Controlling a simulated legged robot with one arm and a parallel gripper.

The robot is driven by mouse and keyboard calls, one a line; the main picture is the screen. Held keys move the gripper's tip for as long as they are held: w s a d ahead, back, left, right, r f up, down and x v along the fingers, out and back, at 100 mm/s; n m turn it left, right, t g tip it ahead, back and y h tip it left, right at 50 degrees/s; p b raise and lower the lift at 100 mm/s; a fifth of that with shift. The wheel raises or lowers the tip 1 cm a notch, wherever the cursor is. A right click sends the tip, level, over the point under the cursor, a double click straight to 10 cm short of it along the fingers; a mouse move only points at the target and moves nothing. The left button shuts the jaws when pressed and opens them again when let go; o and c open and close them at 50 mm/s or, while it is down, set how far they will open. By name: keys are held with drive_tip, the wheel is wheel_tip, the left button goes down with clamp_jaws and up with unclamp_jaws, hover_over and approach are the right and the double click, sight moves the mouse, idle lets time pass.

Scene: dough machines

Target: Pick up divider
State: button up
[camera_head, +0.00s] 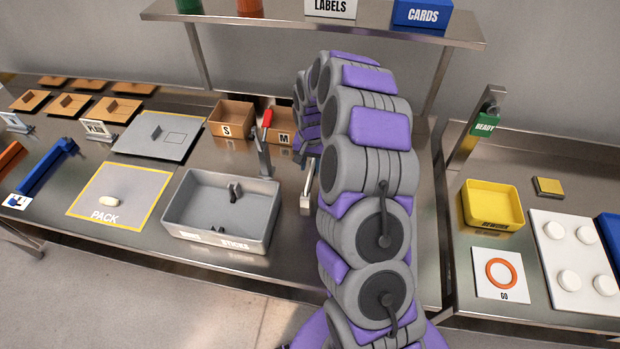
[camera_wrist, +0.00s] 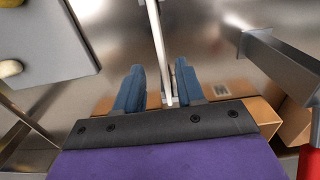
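No thing is labelled divider, so I cannot tell for sure which it is. A thin white upright piece (camera_wrist: 157,45) stands out between my fingers in the wrist view. A pale narrow piece (camera_head: 307,186) stands beside my arm in the head view, and may be the same. My gripper (camera_wrist: 160,88) has its two blue fingers apart, one on each side of the white piece. The right finger is close to it; contact is unclear. In the head view my arm hides most of the gripper.
Cardboard boxes S (camera_head: 230,132) and M (camera_head: 284,139), a red-handled post (camera_head: 263,145) and a grey sticks tray (camera_head: 222,239) are close by. A grey board (camera_head: 160,150) and PACK mat (camera_head: 145,205) lie left. A yellow bin (camera_head: 491,228) stands on the right bench.

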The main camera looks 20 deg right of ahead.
sight(310, 171)
drive_tip(key=shift+w+f+b, duration=0.15)
drive_tip(key=shift+f+b, duration=0.55)
drive_tip(key=shift+f, duration=2.4)
drive_tip(key=shift+c, duration=0.3)
clamp_jaws()
